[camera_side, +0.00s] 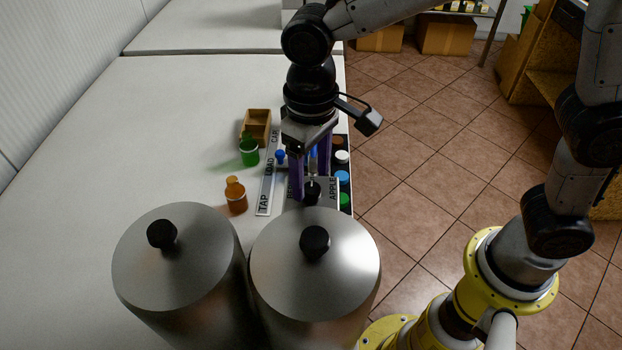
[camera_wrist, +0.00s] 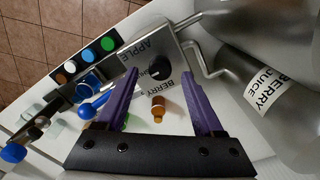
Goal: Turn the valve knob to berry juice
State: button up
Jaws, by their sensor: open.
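The valve knob is black and round on a grey panel marked APPLE and BERRY; the knob shows in the wrist view (camera_wrist: 160,68) and in the side view (camera_side: 312,188). The panel (camera_wrist: 138,62) joins a pipe from a metal tank (camera_wrist: 225,50). A BERRY JUICE label (camera_wrist: 268,90) is on a tank at the right of the wrist view. My gripper (camera_side: 310,182) is open, its purple fingers pointing down over the panel. In the wrist view the knob lies between the fingertips (camera_wrist: 163,76); contact is not visible. I cannot tell which way the knob points.
Two metal tanks (camera_side: 180,262) with black lid knobs stand close in front. An orange bottle (camera_side: 236,196), a green bottle (camera_side: 249,151) and a wooden box (camera_side: 256,124) stand left of the panel. Coloured caps (camera_side: 342,177) line the table's right edge. The table's left side (camera_side: 150,130) is clear.

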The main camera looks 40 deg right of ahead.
aim_at(312, 192)
jog(key=shift+f, duration=1.1)
grip_shut()
